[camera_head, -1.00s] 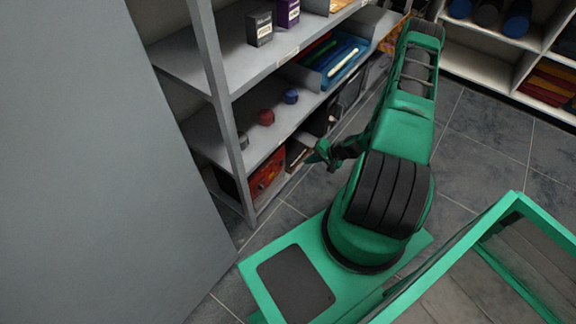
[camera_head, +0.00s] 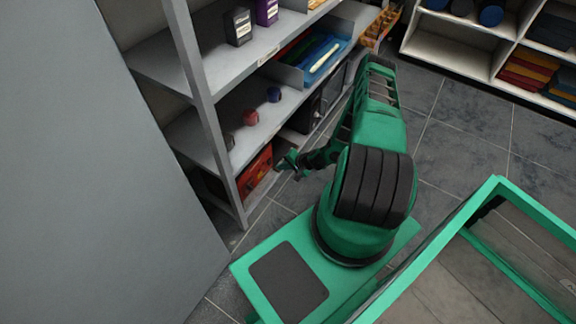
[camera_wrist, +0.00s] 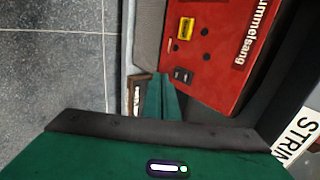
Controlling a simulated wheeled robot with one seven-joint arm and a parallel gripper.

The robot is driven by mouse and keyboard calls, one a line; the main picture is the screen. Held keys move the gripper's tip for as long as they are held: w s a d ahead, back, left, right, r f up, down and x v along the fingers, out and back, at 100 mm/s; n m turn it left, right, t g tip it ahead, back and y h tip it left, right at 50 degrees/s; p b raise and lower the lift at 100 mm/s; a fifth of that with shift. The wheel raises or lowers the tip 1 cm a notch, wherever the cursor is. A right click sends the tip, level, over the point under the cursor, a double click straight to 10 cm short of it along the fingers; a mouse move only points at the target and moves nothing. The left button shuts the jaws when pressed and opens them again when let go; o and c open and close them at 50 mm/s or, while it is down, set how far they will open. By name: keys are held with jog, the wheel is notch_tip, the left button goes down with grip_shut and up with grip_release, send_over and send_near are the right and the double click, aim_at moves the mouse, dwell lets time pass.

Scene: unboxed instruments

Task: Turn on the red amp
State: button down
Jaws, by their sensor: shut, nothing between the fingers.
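The red amp (camera_head: 257,170) sits on the bottom level of the grey shelf, its front facing the aisle. In the wrist view its red panel (camera_wrist: 215,50) fills the upper right, with lettering, a yellow part (camera_wrist: 186,28), black knobs and a dark switch (camera_wrist: 183,75). My gripper (camera_head: 285,164) is just in front of the amp's right side in the head view. Its green fingers (camera_wrist: 163,95) show together in the wrist view, shut and empty, beside the switch. I cannot tell whether they touch the panel.
The grey shelf's front post (camera_head: 205,100) stands left of the amp. Red and blue round items (camera_head: 250,117) lie on the shelf above. A dark box (camera_head: 305,115) is on the bottom level to the right. Grey tiled floor (camera_head: 450,150) is open to the right.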

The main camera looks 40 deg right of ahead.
aim_at(270, 162)
jog(key=shift+w+a+f, duration=0.1)
jog(key=shift+w+a, duration=0.2)
jog(key=shift+w, duration=0.6)
jog(key=shift+w+a, duration=0.3)
jog(key=shift+w, duration=0.65)
